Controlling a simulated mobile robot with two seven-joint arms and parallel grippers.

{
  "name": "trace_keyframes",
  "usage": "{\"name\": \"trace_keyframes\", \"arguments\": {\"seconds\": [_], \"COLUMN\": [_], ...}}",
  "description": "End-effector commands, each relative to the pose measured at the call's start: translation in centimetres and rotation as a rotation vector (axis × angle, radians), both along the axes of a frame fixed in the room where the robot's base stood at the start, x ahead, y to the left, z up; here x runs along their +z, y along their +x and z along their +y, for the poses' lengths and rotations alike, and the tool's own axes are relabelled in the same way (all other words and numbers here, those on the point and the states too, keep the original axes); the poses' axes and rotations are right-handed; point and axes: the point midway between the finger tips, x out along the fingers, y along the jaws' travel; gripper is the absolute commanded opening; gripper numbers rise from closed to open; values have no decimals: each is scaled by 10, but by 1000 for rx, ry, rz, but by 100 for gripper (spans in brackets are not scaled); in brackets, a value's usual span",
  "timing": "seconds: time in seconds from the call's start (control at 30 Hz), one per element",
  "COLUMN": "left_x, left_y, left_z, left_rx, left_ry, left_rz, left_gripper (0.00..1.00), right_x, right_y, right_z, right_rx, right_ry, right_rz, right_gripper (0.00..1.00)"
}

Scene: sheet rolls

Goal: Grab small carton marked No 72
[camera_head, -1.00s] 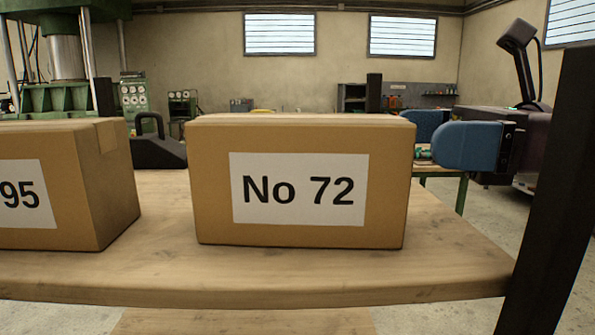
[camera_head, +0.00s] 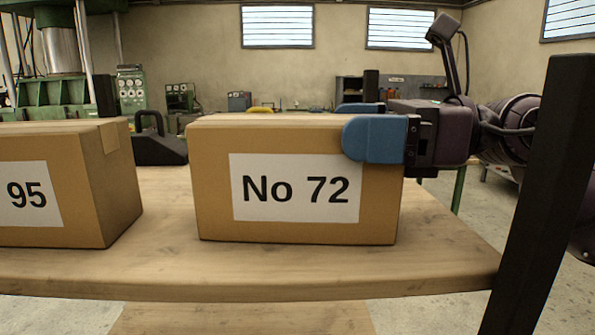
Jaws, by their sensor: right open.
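The small brown carton marked No 72 (camera_head: 300,223) stands upright on the wooden shelf, its white label facing me. My right gripper (camera_head: 362,125) comes in from the right with its blue fingers apart. The near finger overlaps the upper right of the carton's front face and the label's corner. The far finger shows behind the carton's top edge, so the carton's right end lies between the fingers. Whether either finger touches the carton I cannot tell. My left gripper is out of view.
Another carton (camera_head: 85,225), its label ending in 95, stands to the left with a gap between. The wooden shelf (camera_head: 250,278) has a bare front strip. A dark post (camera_head: 540,200) rises at the right. A black handled object (camera_head: 157,150) sits behind the gap.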

Motion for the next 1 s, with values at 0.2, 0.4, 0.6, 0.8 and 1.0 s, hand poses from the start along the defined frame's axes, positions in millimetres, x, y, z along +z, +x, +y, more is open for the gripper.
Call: {"name": "trace_keyframes", "arguments": {"seconds": [0.2, 0.4, 0.6, 0.8, 1.0], "left_x": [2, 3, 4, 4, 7], "left_y": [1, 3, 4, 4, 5], "left_z": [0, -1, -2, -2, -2], "left_rx": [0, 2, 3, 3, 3], "left_ry": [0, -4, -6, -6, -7], "left_rz": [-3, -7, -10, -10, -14], "left_gripper": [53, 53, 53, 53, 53], "right_x": [0, 0, 0, 2, 12], "right_y": [0, 0, 0, 0, -1], "right_z": [0, 0, 0, -1, -1], "right_rx": [0, 0, 0, -1, -1], "right_ry": [0, 0, 0, 5, 4], "right_rz": [0, 0, 0, -3, -6], "right_gripper": [77, 46, 17, 16, 16]}}
